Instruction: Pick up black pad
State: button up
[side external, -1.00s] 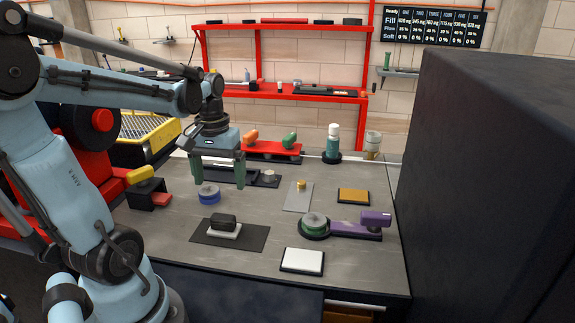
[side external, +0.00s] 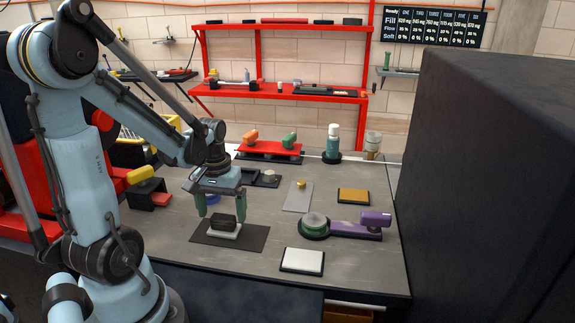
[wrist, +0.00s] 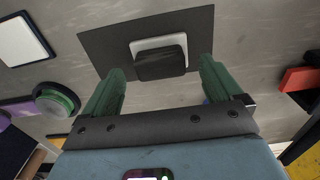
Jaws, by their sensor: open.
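The black pad (side external: 223,221) sits on a white block (side external: 224,233), which lies on a dark grey mat (side external: 256,240) on the table. In the wrist view the black pad (wrist: 161,66) shows ahead of and between the two green fingers, overlapping the white block (wrist: 176,41). My gripper (side external: 221,205) is open and empty. Its fingers hang just behind and above the pad in the side view, and no contact shows. It also shows in the wrist view (wrist: 160,78).
A blue ring (side external: 212,198) is partly hidden behind my gripper. To the right lie a white pad (side external: 302,261), a purple-handled tool (side external: 360,228) with a green round end, and an orange pad (side external: 353,196). Bare table (side external: 260,273) lies in front of the mat.

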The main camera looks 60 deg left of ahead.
jog(key=shift+f, duration=1.25)
jog(key=c, duration=1.2)
jog(key=shift+o, duration=0.2)
jog(key=shift+r, duration=0.15)
jog(key=shift+r, duration=0.5)
jog(key=r, duration=0.3)
jog(key=shift+d+r, duration=0.15)
jog(key=shift+d, duration=0.25)
jog(key=d+r, duration=0.2)
jog(key=d, duration=0.1)
jog(key=d+r, duration=0.2)
jog(key=d, duration=0.2)
jog(key=w+d+r, duration=0.1)
jog(key=d+r, duration=0.1)
jog(key=d, duration=0.2)
jog(key=shift+r, duration=0.25)
jog(key=shift+a, duration=0.1)
